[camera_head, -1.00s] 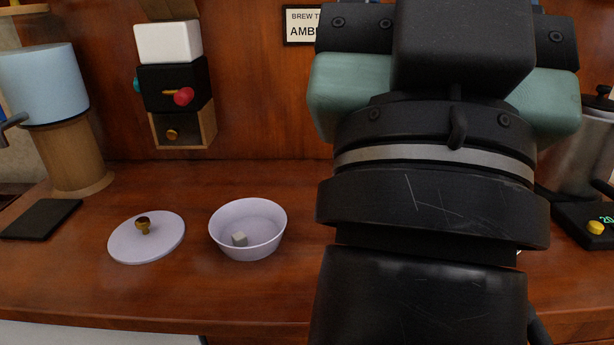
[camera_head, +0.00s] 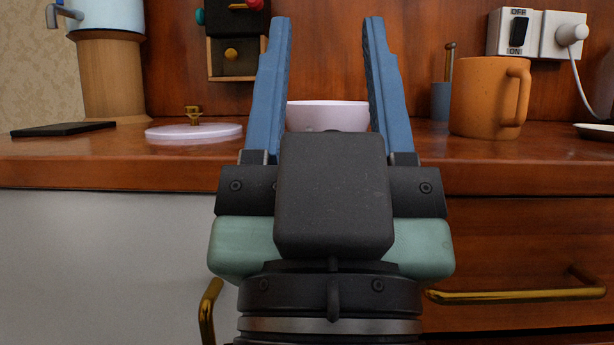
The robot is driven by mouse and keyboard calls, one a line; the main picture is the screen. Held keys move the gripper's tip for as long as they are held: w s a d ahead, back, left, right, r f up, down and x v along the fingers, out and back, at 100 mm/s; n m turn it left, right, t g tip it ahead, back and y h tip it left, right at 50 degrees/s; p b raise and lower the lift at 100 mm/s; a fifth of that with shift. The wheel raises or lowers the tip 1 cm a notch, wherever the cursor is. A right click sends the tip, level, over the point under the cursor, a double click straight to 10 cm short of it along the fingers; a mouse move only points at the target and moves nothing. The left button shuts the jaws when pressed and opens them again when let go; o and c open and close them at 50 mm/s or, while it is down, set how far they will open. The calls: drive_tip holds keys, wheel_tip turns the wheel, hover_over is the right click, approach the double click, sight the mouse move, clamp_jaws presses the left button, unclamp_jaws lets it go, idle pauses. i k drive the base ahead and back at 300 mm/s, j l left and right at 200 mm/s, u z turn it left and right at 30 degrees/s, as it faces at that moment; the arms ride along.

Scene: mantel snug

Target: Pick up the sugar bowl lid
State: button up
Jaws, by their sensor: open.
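The sugar bowl lid (camera_head: 215,132) is a flat, pale lilac disc with a small brass knob (camera_head: 193,115) on top. It lies knob up on the wooden counter, left of my gripper. The matching bowl (camera_head: 328,115) stands uncovered, seen between my fingers and partly hidden by my gripper's body. My gripper (camera_head: 328,22) points up in the picture, its two blue fingers wide apart with nothing held between them. The left finger stands just right of the lid in the picture.
A black flat pad (camera_head: 62,129) and a light blue vessel on a wooden stand (camera_head: 112,75) are at the left. An orange mug (camera_head: 487,98) stands right of my gripper. A drawer with a brass handle (camera_head: 517,295) is below the counter (camera_head: 70,172).

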sight(194, 129)
drive_tip(key=i+u, duration=0.1)
drive_tip(key=u, duration=0.4)
drive_tip(key=j+z, duration=0.45)
drive_tip(key=j, duration=0.25)
drive_tip(key=l+u, duration=0.5)
drive_tip(key=l, duration=0.25)
drive_tip(key=k+l+u, duration=0.1)
drive_tip(key=l+u, duration=0.35)
drive_tip(key=l, duration=0.3)
